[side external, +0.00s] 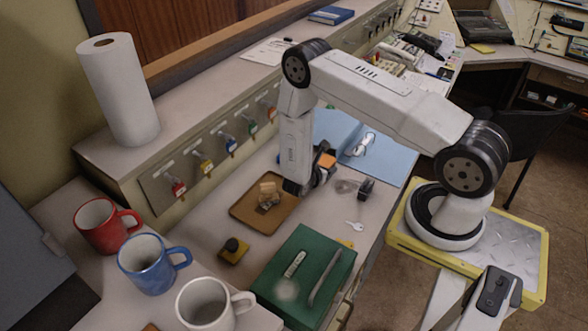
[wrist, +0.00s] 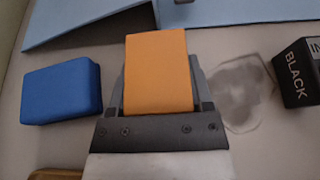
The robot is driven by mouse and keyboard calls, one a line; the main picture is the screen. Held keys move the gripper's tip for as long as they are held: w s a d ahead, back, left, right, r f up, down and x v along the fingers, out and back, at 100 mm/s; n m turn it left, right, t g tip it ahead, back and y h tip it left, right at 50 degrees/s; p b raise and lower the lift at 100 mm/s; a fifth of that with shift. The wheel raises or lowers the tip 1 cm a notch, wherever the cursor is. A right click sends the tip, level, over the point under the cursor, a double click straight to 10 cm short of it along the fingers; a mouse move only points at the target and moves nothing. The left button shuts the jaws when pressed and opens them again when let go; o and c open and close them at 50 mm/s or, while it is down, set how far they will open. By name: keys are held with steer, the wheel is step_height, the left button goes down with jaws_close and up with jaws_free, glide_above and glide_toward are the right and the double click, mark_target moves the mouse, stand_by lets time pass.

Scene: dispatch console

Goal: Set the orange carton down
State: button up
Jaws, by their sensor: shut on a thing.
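My gripper (wrist: 158,100) is shut on the orange carton (wrist: 158,65), which stands out between the two fingers in the wrist view. In the side external view a small part of the orange carton (side external: 327,160) shows beside my gripper (side external: 318,178), over the desk near the blue folder. The rest of the carton is hidden by the gripper there. I cannot tell whether the carton touches the desk.
A blue block (wrist: 62,94) lies left of the carton and a black box (wrist: 300,72) right of it. A brown tray (side external: 245,213), a green box (side external: 290,262) and a blue folder (side external: 390,163) are nearby. A grey smudge-like patch (wrist: 238,95) lies between carton and black box.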

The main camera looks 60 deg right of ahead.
steer(key=shift+f, duration=0.15)
steer(key=o, duration=1.3)
steer(key=shift+c, duration=0.2)
steer(key=shift+v, duration=6.05)
